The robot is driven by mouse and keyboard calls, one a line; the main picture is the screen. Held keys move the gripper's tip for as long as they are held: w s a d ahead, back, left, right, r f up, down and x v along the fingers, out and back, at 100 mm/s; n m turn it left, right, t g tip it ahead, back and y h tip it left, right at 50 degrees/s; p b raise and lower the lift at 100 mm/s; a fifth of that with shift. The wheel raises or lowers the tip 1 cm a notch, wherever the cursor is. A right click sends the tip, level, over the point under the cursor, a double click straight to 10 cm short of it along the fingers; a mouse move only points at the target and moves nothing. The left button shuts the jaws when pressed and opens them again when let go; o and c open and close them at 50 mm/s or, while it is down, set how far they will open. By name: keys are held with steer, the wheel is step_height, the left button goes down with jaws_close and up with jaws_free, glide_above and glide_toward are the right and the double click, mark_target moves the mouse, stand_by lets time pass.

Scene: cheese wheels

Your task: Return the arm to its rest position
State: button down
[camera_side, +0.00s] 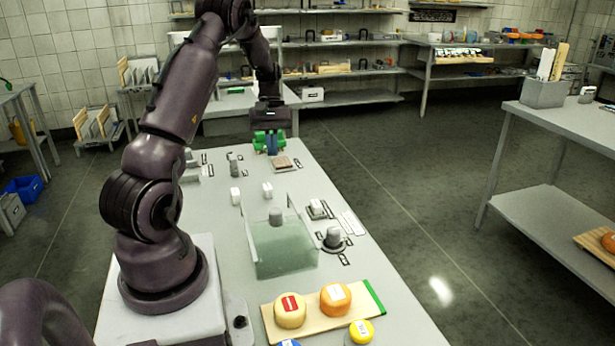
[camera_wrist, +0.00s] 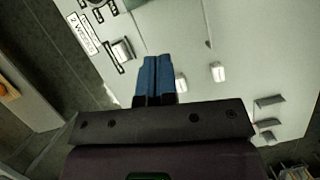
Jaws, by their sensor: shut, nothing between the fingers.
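My gripper (camera_side: 272,146) hangs pointing down over the far end of the grey table (camera_side: 380,300) in the side view. Its blue fingers are pressed together, with nothing between them. The closed blue fingertips (camera_wrist: 155,62) also show in the wrist view, above the table surface. In the side view a small brown block on a plate (camera_side: 283,162) lies just to the right and in front of the fingers. Whether the fingers touch the table cannot be told.
A board (camera_side: 315,324) with a yellow cheese wheel (camera_side: 290,311) and an orange one (camera_side: 335,299) lies at the near end. A clear-walled box (camera_side: 283,250) stands mid-table. Small white blocks (camera_side: 267,189) and grey knobs (camera_side: 334,238) are nearby. Shelves stand behind.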

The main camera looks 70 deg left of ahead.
steer(key=s+d+r+m+t+y, duration=0.1)
steer(key=d+r+m, duration=0.4)
steer(key=d, duration=0.6)
steer(key=s+d+r+m+t+y, duration=0.1)
steer(key=d+r+m, duration=0.4)
steer(key=d, duration=0.6)
steer(key=s+d+r+m+t+y, duration=0.2)
steer(key=d+r+m+t, duration=0.2)
steer(key=d, duration=0.7)
step_height(320, 180, up, 2)
steer(key=shift+d+r+m, duration=0.1)
steer(key=shift+d+m, duration=0.05)
steer(key=shift+m, duration=0.75)
